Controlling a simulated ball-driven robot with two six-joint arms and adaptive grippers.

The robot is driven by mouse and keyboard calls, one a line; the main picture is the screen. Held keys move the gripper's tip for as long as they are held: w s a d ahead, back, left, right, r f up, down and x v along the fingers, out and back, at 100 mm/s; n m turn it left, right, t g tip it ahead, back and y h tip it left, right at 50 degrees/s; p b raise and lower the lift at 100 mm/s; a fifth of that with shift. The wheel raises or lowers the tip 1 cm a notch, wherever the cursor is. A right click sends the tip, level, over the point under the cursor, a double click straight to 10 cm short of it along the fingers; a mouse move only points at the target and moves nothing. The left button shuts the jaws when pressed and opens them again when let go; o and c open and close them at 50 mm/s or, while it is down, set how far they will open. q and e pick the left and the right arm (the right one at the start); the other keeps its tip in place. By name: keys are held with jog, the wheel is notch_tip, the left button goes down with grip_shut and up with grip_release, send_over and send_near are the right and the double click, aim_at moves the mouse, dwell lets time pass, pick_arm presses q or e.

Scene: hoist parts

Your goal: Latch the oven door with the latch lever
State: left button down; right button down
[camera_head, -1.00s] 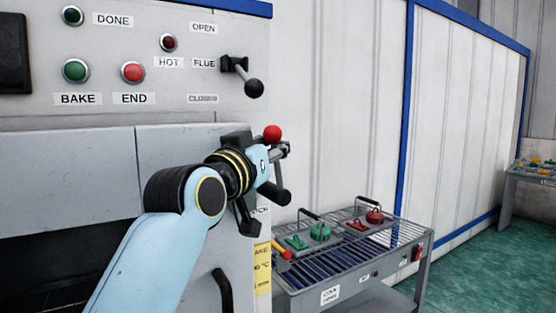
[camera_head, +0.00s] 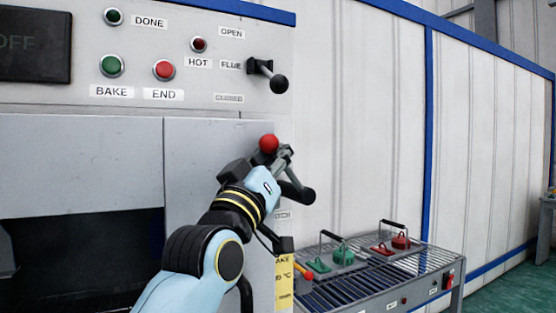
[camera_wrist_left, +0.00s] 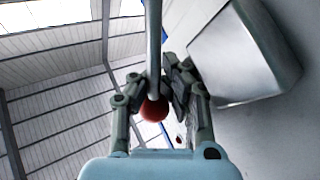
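The latch lever is a grey rod with a red ball knob (camera_head: 268,143), at the right edge of the oven front. My left gripper (camera_head: 285,168) is at the lever, just right of and below the knob. In the left wrist view the rod (camera_wrist_left: 154,45) runs between the two fingers (camera_wrist_left: 155,88), which sit close on both sides of it, with the knob nearer the palm. A pale oven front panel (camera_head: 80,165) lies left of the lever, above a dark area (camera_head: 85,250). My arm hides part of it. My right gripper is out of view.
The control panel has a black flue lever knob (camera_head: 279,84) above my gripper, plus BAKE (camera_head: 112,65) and END (camera_head: 164,70) buttons. A rack cart (camera_head: 380,285) with red and green parts stands at lower right. A wall (camera_head: 365,120) is behind.

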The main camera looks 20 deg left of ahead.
pick_arm(q)
jog(key=shift+f, duration=0.15)
jog(key=c, duration=1.6)
grip_release()
jog(key=shift+s+d+r, duration=0.25)
jog(key=shift+s, duration=0.15)
jog(key=o, duration=0.6)
jog(key=shift+d+r, duration=0.15)
